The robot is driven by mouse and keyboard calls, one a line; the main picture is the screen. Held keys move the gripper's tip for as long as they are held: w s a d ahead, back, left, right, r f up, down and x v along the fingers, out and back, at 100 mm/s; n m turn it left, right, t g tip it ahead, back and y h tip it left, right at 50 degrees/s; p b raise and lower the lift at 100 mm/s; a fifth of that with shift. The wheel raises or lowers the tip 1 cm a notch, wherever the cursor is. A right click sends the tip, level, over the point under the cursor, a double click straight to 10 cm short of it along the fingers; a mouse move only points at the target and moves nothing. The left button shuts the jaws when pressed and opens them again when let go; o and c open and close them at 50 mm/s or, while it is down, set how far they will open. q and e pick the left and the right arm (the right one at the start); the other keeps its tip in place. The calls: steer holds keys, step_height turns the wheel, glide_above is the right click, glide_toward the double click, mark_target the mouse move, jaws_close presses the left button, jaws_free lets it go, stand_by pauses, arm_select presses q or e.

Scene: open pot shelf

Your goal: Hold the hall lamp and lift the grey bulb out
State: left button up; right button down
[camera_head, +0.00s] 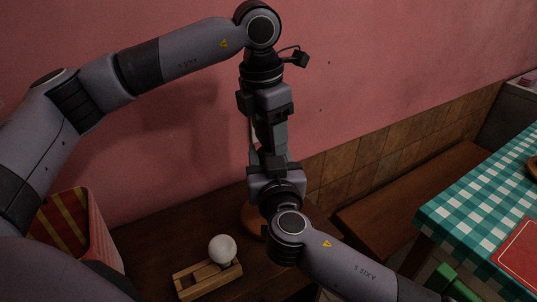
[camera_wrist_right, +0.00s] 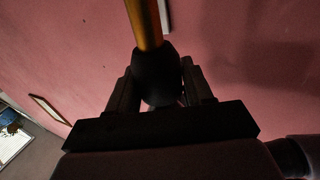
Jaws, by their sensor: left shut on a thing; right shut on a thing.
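The hall lamp shows in the head view as a round orange-brown base (camera_head: 251,222) on the wooden surface, mostly behind my right arm. The right wrist view shows its golden stem (camera_wrist_right: 144,22) running into a dark rounded part (camera_wrist_right: 156,75). My right gripper (camera_head: 272,164) is shut on that dark part, which sits between its fingers (camera_wrist_right: 156,92). My left gripper (camera_head: 269,148) points straight down just above my right gripper and is shut. The grey bulb cannot be made out; the left jaws appear to hold it, hidden behind the grippers.
A white bulb (camera_head: 222,248) rests on a slatted wooden rack (camera_head: 195,284) left of the lamp. A red-and-yellow striped box (camera_head: 98,232) stands farther left. A pink wall (camera_head: 390,60) is close behind. A bench (camera_head: 405,200) and a checked table (camera_head: 462,215) are at right.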

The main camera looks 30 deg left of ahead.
arm_select(q)
steer(key=shift+r, duration=0.1)
steer(key=shift+r, duration=3.9)
arm_select(e)
steer(key=shift+c, duration=1.9)
jaws_free()
steer(key=v, duration=1.2)
arm_select(q)
steer(key=shift+d, duration=0.1)
arm_select(e)
steer(key=shift+d, duration=0.1)
